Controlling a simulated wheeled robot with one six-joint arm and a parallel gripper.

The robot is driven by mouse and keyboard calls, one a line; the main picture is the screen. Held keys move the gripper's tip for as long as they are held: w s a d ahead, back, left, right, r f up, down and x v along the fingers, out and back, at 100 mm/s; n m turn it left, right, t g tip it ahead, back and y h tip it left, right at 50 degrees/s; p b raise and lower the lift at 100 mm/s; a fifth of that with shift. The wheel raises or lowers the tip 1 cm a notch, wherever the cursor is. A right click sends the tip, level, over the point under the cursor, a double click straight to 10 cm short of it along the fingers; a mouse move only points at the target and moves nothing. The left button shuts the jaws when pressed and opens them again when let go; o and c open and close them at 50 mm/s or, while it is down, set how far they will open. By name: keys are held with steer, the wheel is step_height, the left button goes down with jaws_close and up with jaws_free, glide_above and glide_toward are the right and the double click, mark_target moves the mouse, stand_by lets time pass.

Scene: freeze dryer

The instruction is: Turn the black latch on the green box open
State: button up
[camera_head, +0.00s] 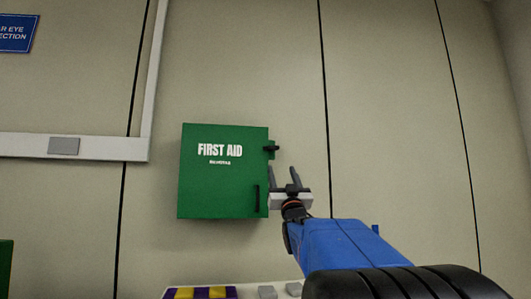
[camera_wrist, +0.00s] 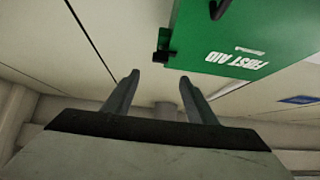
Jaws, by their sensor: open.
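The green box (camera_head: 222,190), marked FIRST AID, hangs on the wall in the head view, its door shut. Its black latch (camera_head: 271,149) sticks out at the upper right edge. A black handle (camera_head: 257,198) is lower on the door's right side. My gripper (camera_head: 283,171) is open and empty, just right of the box and a little below the latch. In the wrist view the latch (camera_wrist: 162,55) shows ahead of my gripper (camera_wrist: 158,78), between the finger directions and apart from the fingers. The green box (camera_wrist: 235,35) fills the upper right there.
A white wall rail (camera_head: 100,148) runs left of the box, with a blue sign (camera_head: 17,33) above. A surface with a purple and yellow striped item (camera_head: 200,292) lies below the box. The wall to the right is bare.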

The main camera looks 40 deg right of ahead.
mark_target(275, 149)
steer(key=x, duration=1.3)
steer(key=shift+w+r, duration=0.25)
steer(key=shift+c, duration=0.7)
steer(key=c, duration=0.9)
